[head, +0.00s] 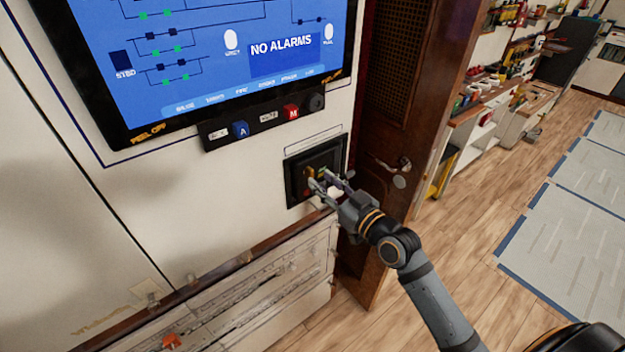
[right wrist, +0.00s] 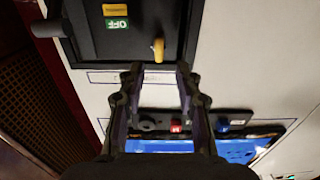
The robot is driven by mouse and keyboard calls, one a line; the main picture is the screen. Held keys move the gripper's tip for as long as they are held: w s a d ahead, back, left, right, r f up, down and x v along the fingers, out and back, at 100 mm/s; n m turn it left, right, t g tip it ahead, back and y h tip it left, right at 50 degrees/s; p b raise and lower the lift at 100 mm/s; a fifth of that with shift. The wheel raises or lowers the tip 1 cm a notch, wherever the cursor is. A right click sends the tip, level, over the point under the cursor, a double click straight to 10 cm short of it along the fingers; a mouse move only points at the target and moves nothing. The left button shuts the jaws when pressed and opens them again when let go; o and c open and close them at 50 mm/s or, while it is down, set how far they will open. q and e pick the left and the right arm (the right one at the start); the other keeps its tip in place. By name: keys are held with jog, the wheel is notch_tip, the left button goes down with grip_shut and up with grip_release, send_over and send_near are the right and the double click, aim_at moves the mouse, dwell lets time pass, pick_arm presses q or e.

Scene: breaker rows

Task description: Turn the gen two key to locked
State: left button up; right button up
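A small yellow key (head: 310,173) sits in a black recessed panel (head: 291,187) on the white wall below the screen. In the right wrist view, which sees the wall upside down, the key (right wrist: 158,48) points roughly up and down in the picture. A green plate reading OFF (right wrist: 117,24) and a yellow plate (right wrist: 116,10) are left of it. My right gripper (head: 323,182) is open in front of the panel. In the wrist view its fingertips (right wrist: 158,69) stand apart, with the key just beyond the gap, not held. My left gripper is not in view.
A screen (head: 180,50) reading NO ALARMS hangs above, with a black strip holding a blue knob (head: 240,129) and a red knob (head: 291,112). A wooden door with a metal handle (head: 398,178) is close on the right. A ledge (head: 262,249) runs below.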

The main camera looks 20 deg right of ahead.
aim_at(313, 172)
jog(key=x, duration=0.4)
jog(key=shift+d+r+p, duration=0.15)
jog(key=shift+p, duration=0.15)
jog(key=shift+w, duration=0.25)
jog(key=shift+a, duration=0.2)
grip_shut()
